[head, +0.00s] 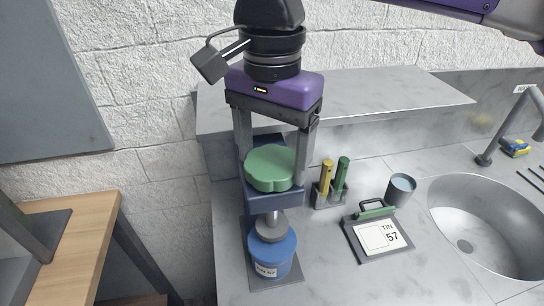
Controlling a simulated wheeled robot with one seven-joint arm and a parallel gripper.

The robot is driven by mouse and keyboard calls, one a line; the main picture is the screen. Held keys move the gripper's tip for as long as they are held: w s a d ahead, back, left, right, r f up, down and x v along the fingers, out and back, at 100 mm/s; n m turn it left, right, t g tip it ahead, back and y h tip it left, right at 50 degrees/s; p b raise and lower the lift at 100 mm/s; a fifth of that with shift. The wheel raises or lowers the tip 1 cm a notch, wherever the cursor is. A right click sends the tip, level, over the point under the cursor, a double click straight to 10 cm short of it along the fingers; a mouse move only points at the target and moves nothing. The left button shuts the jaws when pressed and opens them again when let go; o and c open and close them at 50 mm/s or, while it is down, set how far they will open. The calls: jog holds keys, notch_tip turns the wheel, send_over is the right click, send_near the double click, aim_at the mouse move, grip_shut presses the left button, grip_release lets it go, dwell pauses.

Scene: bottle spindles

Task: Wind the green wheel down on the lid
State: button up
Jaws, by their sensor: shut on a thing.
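The green wheel (272,167) is a lobed disc on top of a dark blue press frame (280,194). My gripper (272,166) comes down from above, with one finger on each side of the wheel, and is shut on it. Below the frame, a grey spindle with a round pad (271,227) stands over the blue tin (272,258), which has a white label. The pad appears to be at or just above the lid; I cannot tell if they touch.
Right of the press stand a holder with a yellow and a green handle (334,180), a clipboard-like plate marked TIN 57 (378,235) and a blue-grey cup (400,188). A round sink (485,225) lies at right. A raised ledge and wall are behind.

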aim_at(273, 160)
jog(key=m, duration=0.3)
jog(key=shift+m+b, duration=0.4)
jog(key=m, duration=0.3)
jog(key=shift+m+b, duration=0.3)
jog(key=shift+b, duration=0.05)
jog(key=m+b, duration=0.1)
jog(key=m, duration=0.3)
jog(key=shift+r+m, duration=0.1)
jog(key=shift+m, duration=1.6)
jog(key=shift+b, duration=0.3)
jog(key=o, duration=1.4)
jog(key=shift+r, duration=3.85)
